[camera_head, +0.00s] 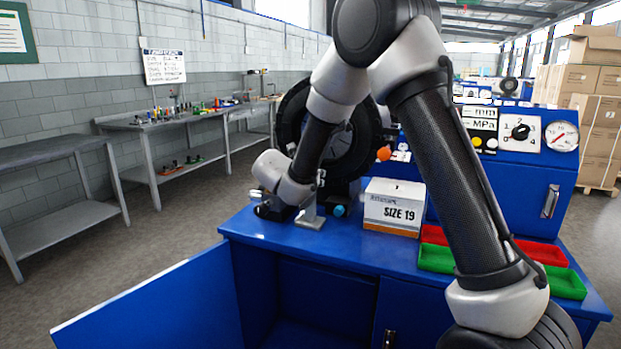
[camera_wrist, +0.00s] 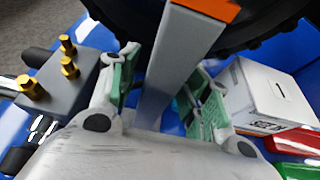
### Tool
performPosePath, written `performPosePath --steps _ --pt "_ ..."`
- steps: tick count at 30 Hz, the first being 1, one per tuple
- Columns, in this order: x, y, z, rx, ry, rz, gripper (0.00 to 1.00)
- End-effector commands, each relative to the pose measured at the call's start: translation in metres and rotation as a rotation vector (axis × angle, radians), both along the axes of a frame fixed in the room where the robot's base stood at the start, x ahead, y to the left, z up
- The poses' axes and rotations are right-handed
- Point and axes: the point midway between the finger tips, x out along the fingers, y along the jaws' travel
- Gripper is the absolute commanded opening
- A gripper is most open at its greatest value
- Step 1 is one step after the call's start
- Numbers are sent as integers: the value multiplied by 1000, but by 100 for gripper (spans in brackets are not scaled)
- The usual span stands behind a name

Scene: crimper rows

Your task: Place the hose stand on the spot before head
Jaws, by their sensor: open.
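The hose stand shows in the wrist view as a grey post (camera_wrist: 176,62) with an orange top, rising between my fingers. In the head view its pale grey foot (camera_head: 309,220) is on the blue bench top, in front of the crimper; my arm hides much of the post. My gripper (camera_wrist: 165,97) is open, with a green-padded finger on each side of the post. I cannot tell whether either pad touches it. The crimper head (camera_head: 345,140) is a large black ring behind the stand. No marked spot can be made out in front of it.
A white "SIZE 19" box (camera_head: 393,208) stands right of the stand, with red (camera_head: 540,251) and green (camera_head: 436,258) trays beyond. A grey block with brass fittings (camera_wrist: 55,85) is close left of my gripper. An open blue cabinet door (camera_head: 150,305) juts out at the front left.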

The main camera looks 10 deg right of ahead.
Motion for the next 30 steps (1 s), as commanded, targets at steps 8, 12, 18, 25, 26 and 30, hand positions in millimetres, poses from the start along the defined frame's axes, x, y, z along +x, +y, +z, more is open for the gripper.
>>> performPosePath --steps 8,12,18,25,26,30 --pt "-13 11 10 2 -1 3 48" --pt "-37 28 22 1 -2 5 48" --pt "-69 52 38 2 -1 3 48" --pt "-88 64 47 0 0 1 48" --pt "-89 65 48 0 0 0 48" --pt "-90 64 49 3 -1 -5 48"
